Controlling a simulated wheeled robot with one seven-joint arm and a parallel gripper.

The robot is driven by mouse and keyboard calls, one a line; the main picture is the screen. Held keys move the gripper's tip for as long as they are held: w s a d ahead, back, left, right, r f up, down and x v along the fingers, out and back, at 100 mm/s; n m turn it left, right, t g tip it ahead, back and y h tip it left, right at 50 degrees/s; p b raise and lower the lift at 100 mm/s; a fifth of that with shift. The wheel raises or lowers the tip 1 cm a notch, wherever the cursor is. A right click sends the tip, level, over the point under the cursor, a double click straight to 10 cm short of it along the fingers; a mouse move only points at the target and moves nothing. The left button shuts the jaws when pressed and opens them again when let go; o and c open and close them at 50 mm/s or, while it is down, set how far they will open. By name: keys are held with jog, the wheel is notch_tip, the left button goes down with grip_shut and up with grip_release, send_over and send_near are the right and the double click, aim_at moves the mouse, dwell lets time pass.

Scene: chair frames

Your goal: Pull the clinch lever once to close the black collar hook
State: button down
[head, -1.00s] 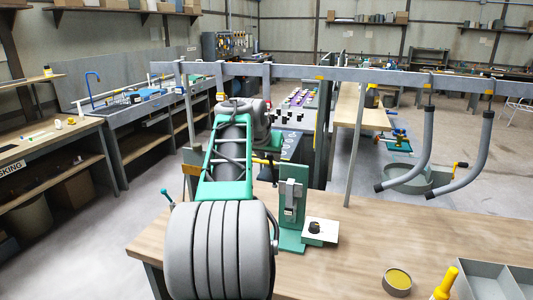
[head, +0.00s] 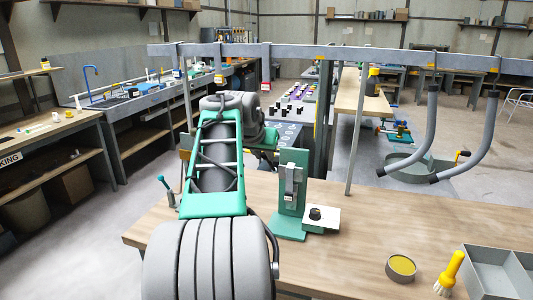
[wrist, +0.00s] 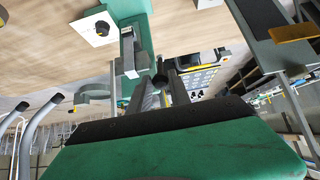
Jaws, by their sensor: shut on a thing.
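A green upright stand (head: 292,224) with a grey metal latch-like fitting (head: 291,186) stands on the bench, right of my arm in the head view. The stand also shows at the top of the wrist view (wrist: 142,42). A white block (head: 322,222) with a black round piece (head: 315,213) sits at its foot; I cannot tell whether this is the collar hook. In the wrist view my gripper (wrist: 164,92) is shut on a dark, round-ended part (wrist: 160,80), apparently the clinch lever, beside the fitting. My arm hides most of this contact in the head view.
An overhead grey rail (head: 350,54) crosses above the bench, with two curved grey tubes (head: 424,135) hanging at the right. A yellow tin (head: 401,267), a yellow-handled brush (head: 450,272) and a grey tray (head: 490,282) lie at front right.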

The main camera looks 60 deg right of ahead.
jog(key=shift+a+f, duration=0.15)
jog(key=shift+f, duration=0.15)
jog(key=d+r+p, duration=0.2)
jog(key=p, duration=0.1)
jog(key=shift+w+r, duration=0.1)
jog(key=shift+r, duration=0.15)
jog(key=shift+d, duration=0.2)
dwell(0.5)
